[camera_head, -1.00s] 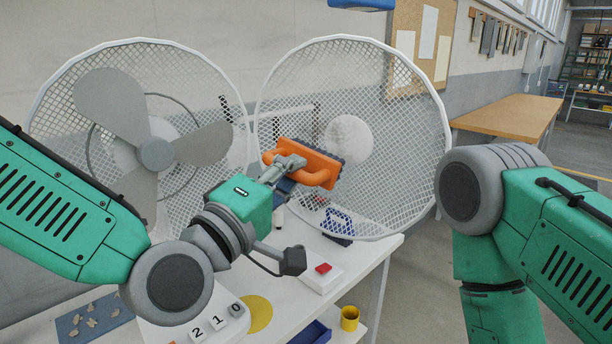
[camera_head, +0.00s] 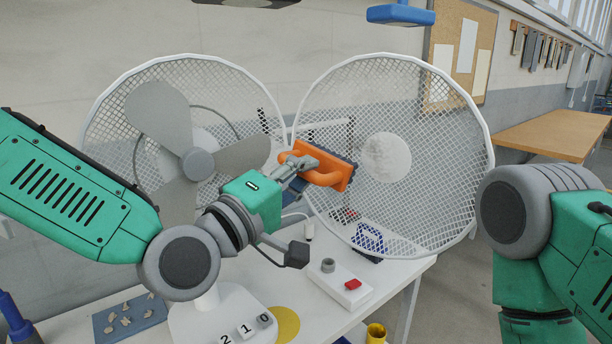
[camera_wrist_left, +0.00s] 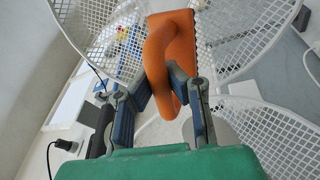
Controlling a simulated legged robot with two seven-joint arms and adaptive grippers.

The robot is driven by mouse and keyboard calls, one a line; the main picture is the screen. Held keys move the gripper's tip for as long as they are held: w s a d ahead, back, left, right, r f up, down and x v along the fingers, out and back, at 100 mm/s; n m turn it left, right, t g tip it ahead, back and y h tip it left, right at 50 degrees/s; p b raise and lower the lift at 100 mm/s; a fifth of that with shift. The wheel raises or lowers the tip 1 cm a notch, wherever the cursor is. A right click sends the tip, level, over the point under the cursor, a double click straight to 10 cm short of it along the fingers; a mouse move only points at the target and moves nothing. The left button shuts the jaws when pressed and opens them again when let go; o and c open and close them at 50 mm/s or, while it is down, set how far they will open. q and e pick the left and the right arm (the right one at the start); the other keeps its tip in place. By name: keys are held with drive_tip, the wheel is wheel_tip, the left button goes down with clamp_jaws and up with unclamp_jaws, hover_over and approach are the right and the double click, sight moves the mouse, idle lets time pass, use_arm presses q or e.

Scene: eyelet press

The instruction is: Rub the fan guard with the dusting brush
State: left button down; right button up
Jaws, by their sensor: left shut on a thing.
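The fan guard (camera_head: 440,130) is a round white mesh, swung open to the right of the grey-bladed fan (camera_head: 198,163). A greyish-white dusty-looking round patch (camera_head: 386,156) shows near its middle. My left gripper (camera_head: 305,164) is shut on the orange handle of the dusting brush (camera_head: 331,172). The brush's dark bristle side faces right, in front of the guard's left part; I cannot tell if it touches the mesh. In the left wrist view the fingers (camera_wrist_left: 165,90) close around the looped orange handle (camera_wrist_left: 157,60). My right gripper is out of view.
A yellow cup (camera_head: 376,333) sits near the table's edge.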

use_arm(q)
drive_tip(key=shift+s+d, duration=0.4)
drive_tip(key=shift+d, duration=0.1)
drive_tip(key=shift+s+d+b, duration=0.15)
drive_tip(key=shift+s+d, duration=0.55)
drive_tip(key=shift+d, duration=0.15)
drive_tip(key=shift+s+d+b, duration=0.15)
drive_tip(key=shift+s+d, duration=0.5)
drive_tip(key=shift+d, duration=0.2)
drive_tip(key=shift+s+d+r, duration=0.8)
drive_tip(key=shift+s+d, duration=0.85)
drive_tip(key=shift+d, duration=0.5)
drive_tip(key=shift+w+a+f, duration=0.1)
drive_tip(key=shift+w+a, duration=1.05)
drive_tip(key=shift+a, duration=0.3)
drive_tip(key=shift+w+a+r, duration=0.1)
drive_tip(key=shift+w+a, duration=1.1)
drive_tip(key=shift+a, duration=0.25)
drive_tip(key=shift+w+a+f, duration=0.1)
drive_tip(key=shift+w+a, duration=1.05)
drive_tip(key=shift+a, duration=0.3)
drive_tip(key=shift+s+a, duration=0.1)
drive_tip(key=shift+s, duration=0.05)
